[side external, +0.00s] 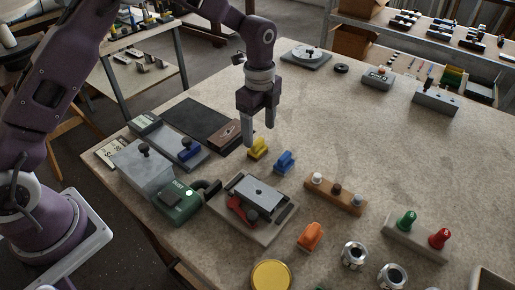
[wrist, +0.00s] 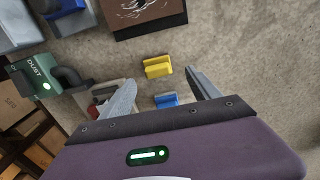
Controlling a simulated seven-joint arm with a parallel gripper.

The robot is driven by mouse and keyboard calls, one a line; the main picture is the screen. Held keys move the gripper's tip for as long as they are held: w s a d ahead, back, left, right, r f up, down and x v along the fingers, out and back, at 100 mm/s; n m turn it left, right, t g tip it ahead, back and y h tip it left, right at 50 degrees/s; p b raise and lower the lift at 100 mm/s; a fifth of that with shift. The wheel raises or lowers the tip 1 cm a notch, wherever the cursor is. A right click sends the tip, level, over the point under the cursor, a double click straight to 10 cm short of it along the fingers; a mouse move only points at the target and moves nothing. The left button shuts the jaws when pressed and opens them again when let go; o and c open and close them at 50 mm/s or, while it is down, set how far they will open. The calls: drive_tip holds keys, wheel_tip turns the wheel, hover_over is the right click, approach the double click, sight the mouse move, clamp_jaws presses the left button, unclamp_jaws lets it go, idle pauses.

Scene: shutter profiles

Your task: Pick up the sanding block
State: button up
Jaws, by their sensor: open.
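No label marks the sanding block. The small yellow block (side external: 258,148) with a raised grip may be it, but I cannot tell for sure. A similar blue block (side external: 284,161) lies just right of it, and a larger orange block (side external: 311,236) lies nearer the front. My gripper (side external: 259,134) points down, open and empty, above the table close to the yellow block. In the wrist view the yellow block (wrist: 158,67) shows between and just beyond the fingertips (wrist: 160,79). The blue block (wrist: 166,100) shows between the fingers, nearer the palm.
A brown box (side external: 225,136) stands left of my gripper. A green dust unit (side external: 178,203) and a grey fixture (side external: 256,192) stand in front left. A wooden rack with knobs (side external: 335,193) and two cans (side external: 355,254) stand right.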

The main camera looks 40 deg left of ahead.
sight(257, 141)
wheel_tip(257, 141, down, 5)
drive_tip(key=shift+s+a+f, duration=0.1)
drive_tip(key=shift+s+a, duration=0.05)
drive_tip(key=c, duration=1.5)
drive_tip(key=shift+r, duration=0.2)
wheel_tip(257, 141, up, 10)
drive_tip(key=shift+f, duration=0.1)
